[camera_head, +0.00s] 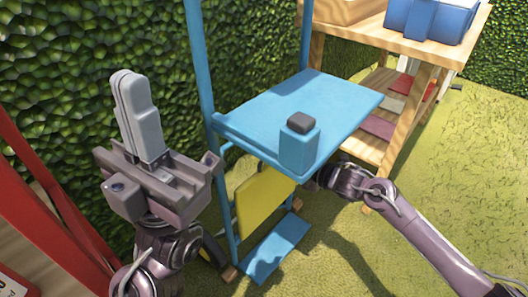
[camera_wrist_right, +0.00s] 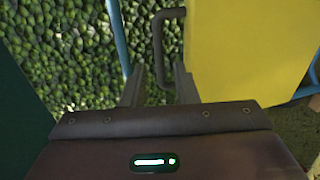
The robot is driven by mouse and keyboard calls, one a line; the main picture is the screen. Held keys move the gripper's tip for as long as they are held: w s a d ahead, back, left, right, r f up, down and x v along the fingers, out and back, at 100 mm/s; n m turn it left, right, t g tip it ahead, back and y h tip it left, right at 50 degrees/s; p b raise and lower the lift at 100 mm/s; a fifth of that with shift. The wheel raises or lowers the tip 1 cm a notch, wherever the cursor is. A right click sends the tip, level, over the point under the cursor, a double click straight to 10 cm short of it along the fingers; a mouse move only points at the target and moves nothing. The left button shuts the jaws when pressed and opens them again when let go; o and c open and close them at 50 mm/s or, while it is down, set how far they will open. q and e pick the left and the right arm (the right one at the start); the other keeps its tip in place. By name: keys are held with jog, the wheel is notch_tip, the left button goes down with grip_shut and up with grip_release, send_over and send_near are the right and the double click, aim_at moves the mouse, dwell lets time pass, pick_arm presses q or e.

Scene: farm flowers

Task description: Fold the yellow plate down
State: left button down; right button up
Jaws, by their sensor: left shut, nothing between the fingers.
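The yellow plate (camera_head: 262,200) hangs upright below the blue shelf top (camera_head: 330,105), which hides its upper part. In the right wrist view the plate (camera_wrist_right: 245,50) fills the upper right, with a dark bar handle (camera_wrist_right: 160,38) at its left edge. My right gripper (camera_wrist_right: 160,80) is open, its two fingers apart at the handle's lower end; I cannot tell whether the handle is between them. In the head view the right gripper is hidden behind the shelf's edge. My left gripper (camera_head: 131,85) is shut and empty, pointing up, left of the blue stand and clear of the plate.
A blue block with a grey top (camera_head: 299,140) stands on the shelf's front corner. A blue lower board (camera_head: 273,247) lies below the plate. A wooden rack (camera_head: 415,45) stands behind right, a red frame (camera_head: 50,190) at left, and a hedge behind. Grass is open at right.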

jog(key=b+x, duration=0.2)
jog(key=x, duration=0.4)
jog(key=shift+f, duration=0.1)
jog(key=shift+c, duration=0.4)
grip_shut()
